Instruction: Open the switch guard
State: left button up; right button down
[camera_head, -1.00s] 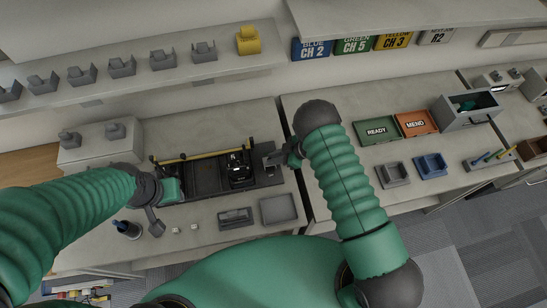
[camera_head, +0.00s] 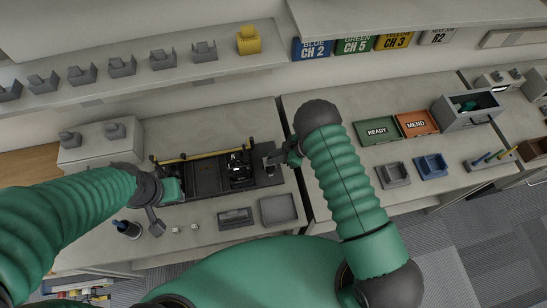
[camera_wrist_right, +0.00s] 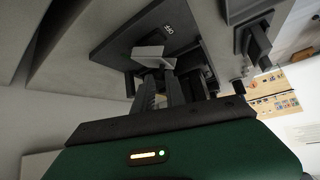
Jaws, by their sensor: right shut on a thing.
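In the right wrist view, a dark panel (camera_wrist_right: 118,48) with small white lettering carries a light grey flap (camera_wrist_right: 148,51), which looks like the switch guard. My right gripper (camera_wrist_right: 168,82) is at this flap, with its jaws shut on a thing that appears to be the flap. The exact contact is partly hidden by the fingers. In the head view, my right gripper (camera_head: 276,160) is at the right end of a dark bench fixture (camera_head: 208,181). My left gripper (camera_head: 175,190) is at the fixture's left end; its fingers are too hidden to tell their state.
A black device (camera_head: 238,172) sits in the fixture, below a yellow bar (camera_head: 200,155). Grey trays (camera_head: 278,209) lie in front. Green (camera_head: 377,131) and orange (camera_head: 416,123) trays stand to the right. A shelf (camera_head: 130,88) with several grey holders runs behind.

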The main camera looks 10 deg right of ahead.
jog(key=shift+w+d+r+g, duration=0.15)
jog(key=shift+w+d+g, duration=0.05)
jog(key=shift+w+g, duration=0.25)
jog(key=shift+w+r+m+g+b, duration=0.1)
jog(key=shift+w+m+g+b, duration=0.4)
jog(key=shift+b, duration=0.3)
jog(key=w+g+b, duration=0.1)
jog(key=g+b, duration=0.1)
jog(key=b, duration=0.2)
jog(key=w+r+m+g+b, duration=0.1)
jog(key=w+b, duration=0.1)
jog(key=b, duration=0.2)
jog(key=shift+w+r+m+g, duration=0.1)
jog(key=shift+m+g, duration=0.2)
jog(key=shift+g, duration=0.05)
jog(key=c, duration=1.6)
grip_release()
jog(key=shift+o, duration=1.2)
